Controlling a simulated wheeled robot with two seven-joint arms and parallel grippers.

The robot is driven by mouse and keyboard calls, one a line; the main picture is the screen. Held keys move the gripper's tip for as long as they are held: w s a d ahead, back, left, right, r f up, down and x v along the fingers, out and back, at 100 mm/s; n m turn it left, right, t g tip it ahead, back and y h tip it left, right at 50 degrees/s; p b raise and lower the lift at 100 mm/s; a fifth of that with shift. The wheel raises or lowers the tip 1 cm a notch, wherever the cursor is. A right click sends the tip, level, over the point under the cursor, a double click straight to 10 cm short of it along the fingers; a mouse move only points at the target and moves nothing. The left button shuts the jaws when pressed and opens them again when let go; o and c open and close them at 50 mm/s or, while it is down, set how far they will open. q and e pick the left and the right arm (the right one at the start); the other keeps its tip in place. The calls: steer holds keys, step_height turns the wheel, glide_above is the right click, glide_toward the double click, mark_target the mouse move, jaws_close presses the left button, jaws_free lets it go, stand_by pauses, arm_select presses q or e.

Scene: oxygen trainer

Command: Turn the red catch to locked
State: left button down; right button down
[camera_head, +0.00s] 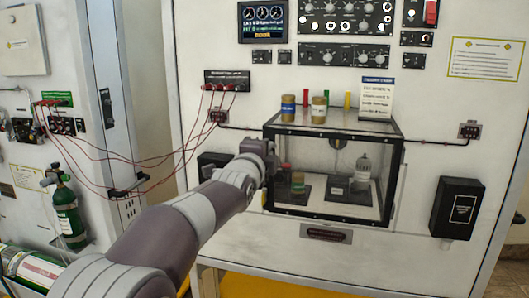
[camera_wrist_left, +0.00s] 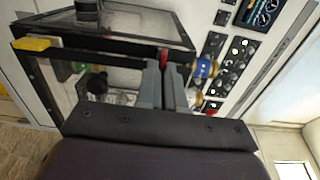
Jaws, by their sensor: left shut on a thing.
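The glass-sided box (camera_head: 388,215) with a black frame stands against the white panel; it also fills the upper left of the left wrist view (camera_wrist_left: 120,48). My left gripper (camera_head: 268,150) is at the box's upper left edge. In the left wrist view its fingers (camera_wrist_left: 163,72) are closed together on the red catch (camera_wrist_left: 163,56), whose red tip shows at the fingertips. In the head view the catch is hidden behind my gripper. I cannot read whether the catch stands at locked. My right gripper is in neither view.
Two labelled jars (camera_head: 319,110) and small coloured pieces stand on the box top, with a white sign (camera_head: 376,98) behind. Red cables (camera_head: 150,162) hang at the left. A black box (camera_head: 457,208) is mounted at the right. A green cylinder (camera_head: 68,215) stands far left.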

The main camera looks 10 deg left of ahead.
arm_select(q)
steer(key=c, duration=1.3)
jaws_free()
steer(key=shift+o, duration=0.2)
steer(key=shift+s, duration=0.15)
steer(key=s+b, duration=0.4)
steer(key=s, duration=0.8)
steer(key=shift+s+a, duration=0.15)
steer(key=shift+s, duration=0.05)
